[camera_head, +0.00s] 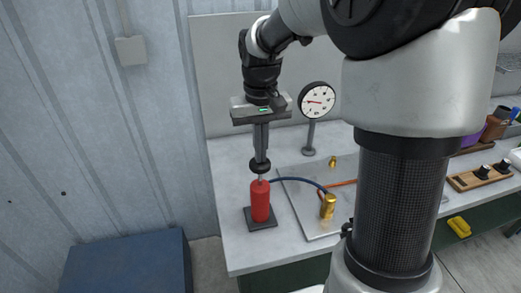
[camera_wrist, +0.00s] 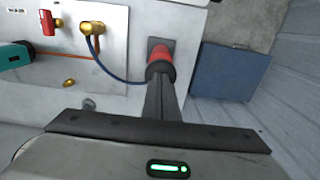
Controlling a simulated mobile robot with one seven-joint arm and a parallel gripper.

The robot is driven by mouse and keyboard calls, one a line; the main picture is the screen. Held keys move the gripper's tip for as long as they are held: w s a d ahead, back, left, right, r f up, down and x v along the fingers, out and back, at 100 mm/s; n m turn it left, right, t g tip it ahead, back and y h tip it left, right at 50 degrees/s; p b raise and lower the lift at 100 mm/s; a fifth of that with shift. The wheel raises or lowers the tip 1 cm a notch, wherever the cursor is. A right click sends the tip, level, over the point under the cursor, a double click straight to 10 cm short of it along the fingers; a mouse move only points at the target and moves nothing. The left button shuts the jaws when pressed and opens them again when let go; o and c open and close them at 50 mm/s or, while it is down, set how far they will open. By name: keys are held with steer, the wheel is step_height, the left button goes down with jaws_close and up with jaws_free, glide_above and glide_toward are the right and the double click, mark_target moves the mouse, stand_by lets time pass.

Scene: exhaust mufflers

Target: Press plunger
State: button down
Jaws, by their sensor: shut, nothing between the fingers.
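The pump is a red upright cylinder (camera_head: 260,202) on a dark square base, near the left end of the workbench. A thin rod rises from its top to a black plunger knob (camera_head: 260,166). My gripper (camera_head: 261,152) is shut and empty, pointing down directly over the knob, with its fingertips at or just above it; I cannot tell whether they touch. In the wrist view, my shut fingers (camera_wrist: 161,98) reach to the dark knob (camera_wrist: 160,70), which covers part of the red pump (camera_wrist: 159,54).
A blue hose (camera_head: 300,181) runs from the pump to a brass fitting (camera_head: 328,206) on a metal plate. A round dial gauge (camera_head: 317,99) stands behind on a post. A blue box (camera_head: 126,263) is on the floor at left. A wooden block with black knobs (camera_head: 478,179) lies at right.

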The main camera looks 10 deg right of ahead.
mark_target(261, 168)
step_height(261, 168, down, 6)
steer(key=b, duration=0.3)
steer(key=shift+r, duration=0.15)
steer(key=shift+s, duration=0.15)
steer(key=shift+r+p, duration=0.4)
steer(key=shift+p, duration=0.1)
step_height(261, 168, up, 14)
steer(key=p, duration=0.3)
steer(key=shift+f, duration=0.2)
steer(key=shift+w, duration=0.2)
